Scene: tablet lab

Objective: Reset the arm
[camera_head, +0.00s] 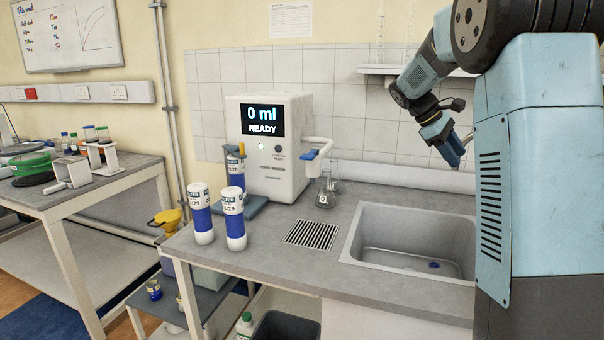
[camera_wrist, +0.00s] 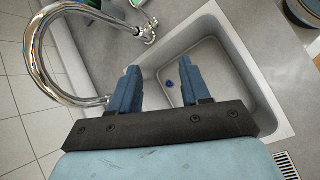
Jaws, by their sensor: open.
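My arm reaches out at the right of the head view, and my gripper (camera_head: 457,160) hangs above the back of the sink (camera_head: 352,247). In the wrist view, the two blue fingers of my gripper (camera_wrist: 158,80) stand apart with nothing between them. The sink (camera_wrist: 237,68) lies below and beyond the fingertips, with a small blue thing at its bottom. A chrome tap (camera_wrist: 37,60) curves close by the left finger in the wrist view; I cannot tell if they touch.
A white dispenser (camera_head: 290,165) reading "0 ml READY" stands on the counter, with glass flasks (camera_head: 326,193) beside its arm. White-and-blue filter cartridges (camera_head: 201,213) stand at the counter's left. A side table (camera_head: 90,190) stands left.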

